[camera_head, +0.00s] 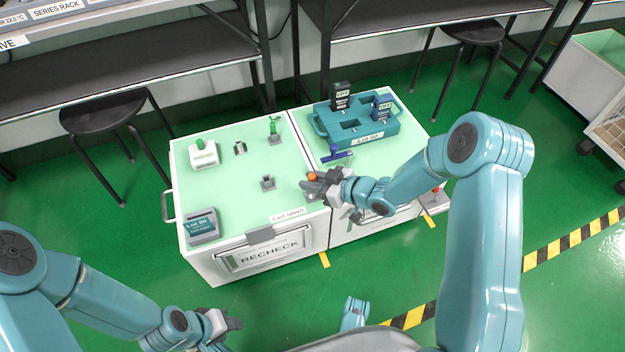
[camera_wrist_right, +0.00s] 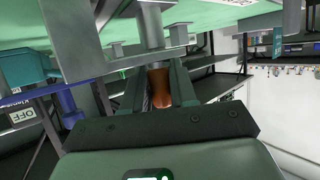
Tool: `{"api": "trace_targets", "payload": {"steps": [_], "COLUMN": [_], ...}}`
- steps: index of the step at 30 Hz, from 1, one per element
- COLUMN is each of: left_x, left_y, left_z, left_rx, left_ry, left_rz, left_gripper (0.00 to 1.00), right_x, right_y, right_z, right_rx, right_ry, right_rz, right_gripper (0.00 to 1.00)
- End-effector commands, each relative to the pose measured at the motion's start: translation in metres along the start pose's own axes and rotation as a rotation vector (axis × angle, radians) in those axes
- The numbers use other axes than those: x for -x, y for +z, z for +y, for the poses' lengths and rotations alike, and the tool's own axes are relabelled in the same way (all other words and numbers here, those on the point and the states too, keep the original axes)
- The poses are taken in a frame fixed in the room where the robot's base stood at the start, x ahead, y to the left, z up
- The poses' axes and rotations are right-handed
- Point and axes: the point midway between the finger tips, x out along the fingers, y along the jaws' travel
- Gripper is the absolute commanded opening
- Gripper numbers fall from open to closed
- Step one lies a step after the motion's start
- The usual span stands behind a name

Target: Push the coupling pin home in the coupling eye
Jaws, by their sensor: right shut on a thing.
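The coupling pin's orange handle (camera_head: 311,176) shows at the tips of my right gripper (camera_head: 314,186), at the seam between the two white carts. In the right wrist view the orange handle (camera_wrist_right: 159,90) is between the fingers of my right gripper (camera_wrist_right: 160,95), which is shut on it. A grey metal shaft (camera_wrist_right: 150,25) meets the handle. Grey metal brackets (camera_wrist_right: 70,40) stand close by; I cannot tell which part is the coupling eye or how deep the pin sits. My left gripper (camera_head: 226,323) is empty at the lower left, its opening unclear.
The left cart top (camera_head: 225,180) carries a grey tester (camera_head: 202,225), a white device (camera_head: 203,155) and small grey fixtures. A teal tray (camera_head: 355,138) with upright testers (camera_head: 341,95) stands on the right cart. A blue item (camera_head: 336,155) lies near my right gripper.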

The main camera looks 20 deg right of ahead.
Motion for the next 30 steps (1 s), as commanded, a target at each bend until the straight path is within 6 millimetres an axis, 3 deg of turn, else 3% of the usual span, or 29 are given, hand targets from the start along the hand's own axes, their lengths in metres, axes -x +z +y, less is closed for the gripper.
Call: {"api": "trace_targets", "payload": {"steps": [4, 5, 7, 17, 22, 30], "left_x": [0.000, 0.000, 0.000, 0.000, 0.001, 0.033], "left_y": [0.000, 0.000, 0.000, -0.002, -0.025, -0.005], "left_z": [0.000, 0.000, 0.000, 0.000, 0.000, 0.011], "left_rx": [0.000, 0.000, 0.000, -0.001, -0.011, 0.003], "left_ry": [0.000, 0.000, 0.000, 0.000, 0.002, 0.000], "left_rz": [0.000, 0.000, 0.000, 0.005, 0.079, 0.014], "left_gripper": [0.42, 0.42, 0.42, 0.42, 0.42, 0.42], "right_x": [0.000, 0.000, 0.000, 0.000, 0.000, 0.077], "right_y": [0.000, 0.000, 0.000, 0.000, 0.000, -0.005], "right_z": [0.000, 0.000, 0.000, 0.000, 0.000, 0.001], "right_rx": [0.000, 0.000, 0.000, 0.000, 0.000, -0.003], "right_ry": [0.000, 0.000, 0.000, 0.000, 0.000, 0.005], "right_rz": [-0.001, -0.001, -0.001, -0.001, -0.001, -0.002], "right_gripper": [0.00, 0.33, 0.56, 0.56, 0.56, 0.56]}}
